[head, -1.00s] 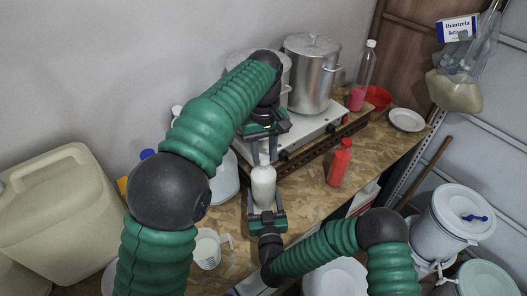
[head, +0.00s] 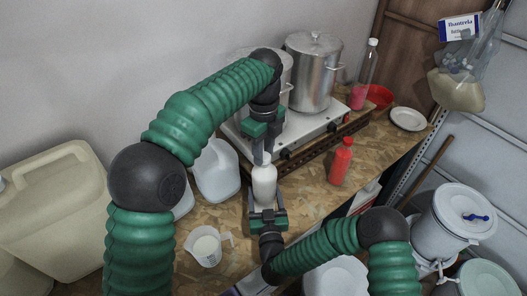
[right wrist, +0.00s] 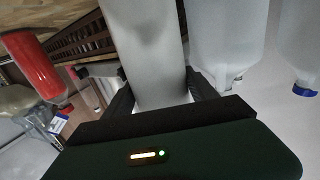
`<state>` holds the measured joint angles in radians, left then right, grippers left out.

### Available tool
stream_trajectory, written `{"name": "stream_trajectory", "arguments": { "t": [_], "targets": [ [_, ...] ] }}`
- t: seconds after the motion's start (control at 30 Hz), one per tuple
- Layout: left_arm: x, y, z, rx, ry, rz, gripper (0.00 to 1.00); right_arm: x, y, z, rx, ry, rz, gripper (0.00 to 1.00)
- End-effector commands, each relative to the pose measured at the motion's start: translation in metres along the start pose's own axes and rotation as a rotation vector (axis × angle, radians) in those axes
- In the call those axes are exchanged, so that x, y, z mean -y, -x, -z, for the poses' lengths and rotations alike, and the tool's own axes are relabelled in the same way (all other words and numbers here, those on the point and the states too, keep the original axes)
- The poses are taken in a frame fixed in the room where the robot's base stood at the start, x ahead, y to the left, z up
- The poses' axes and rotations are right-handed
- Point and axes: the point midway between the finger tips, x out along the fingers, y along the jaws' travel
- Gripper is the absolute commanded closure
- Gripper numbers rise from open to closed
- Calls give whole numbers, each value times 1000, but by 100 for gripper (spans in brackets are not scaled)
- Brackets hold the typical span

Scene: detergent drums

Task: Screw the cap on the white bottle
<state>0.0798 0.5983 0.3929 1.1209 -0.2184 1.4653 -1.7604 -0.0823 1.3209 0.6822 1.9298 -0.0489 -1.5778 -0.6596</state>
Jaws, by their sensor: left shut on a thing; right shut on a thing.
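The white bottle (head: 264,188) stands upright near the front edge of the wooden worktop. My right gripper (head: 267,207) is shut around its lower part from the front. In the right wrist view the bottle (right wrist: 147,45) is between the two dark fingers (right wrist: 163,95). My left gripper (head: 262,156) points down at the bottle's top, shut at the neck and cap. The cap is mostly hidden between its fingers, so how it sits on the neck cannot be seen.
A red bottle (head: 341,162) stands to the right. A measuring cup (head: 206,246) and a translucent jug (head: 216,178) are to the left. A stove (head: 305,128) with metal pots (head: 312,75) is behind. Some worktop between the white and red bottles is clear.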

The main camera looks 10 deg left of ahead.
Motion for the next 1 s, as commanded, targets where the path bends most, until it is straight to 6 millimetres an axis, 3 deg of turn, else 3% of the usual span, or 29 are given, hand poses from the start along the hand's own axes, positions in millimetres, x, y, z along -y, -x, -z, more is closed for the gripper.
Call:
{"name": "stream_trajectory", "arguments": {
  "t": [0.03, 0.2, 0.4, 0.53, 0.83, 0.87, 1.0],
  "targets": [
    [0, -1, -2, 1, -156, -3, 100, -3, 2, -8, 18, 2, -5, 100],
    [2, -2, -3, 5, -755, -2, 100, -3, 2, -8, 18, 1, -5, 100],
    [3, -4, -2, 3, -1293, -4, 100, -4, 2, -8, 17, 1, -6, 100],
    [4, -2, -2, 8, -1398, -4, 100, -4, 2, -8, 17, 2, -6, 100],
    [4, -1, -3, 13, -1409, -5, 100, -4, 2, -8, 17, 1, -6, 100],
    [4, -1, -3, 13, -1409, -5, 67, -4, 2, -8, 17, 1, -6, 100],
    [4, -1, -2, 12, -1409, -4, 49, -4, 2, -8, 17, 3, -6, 100]
  ]
}}
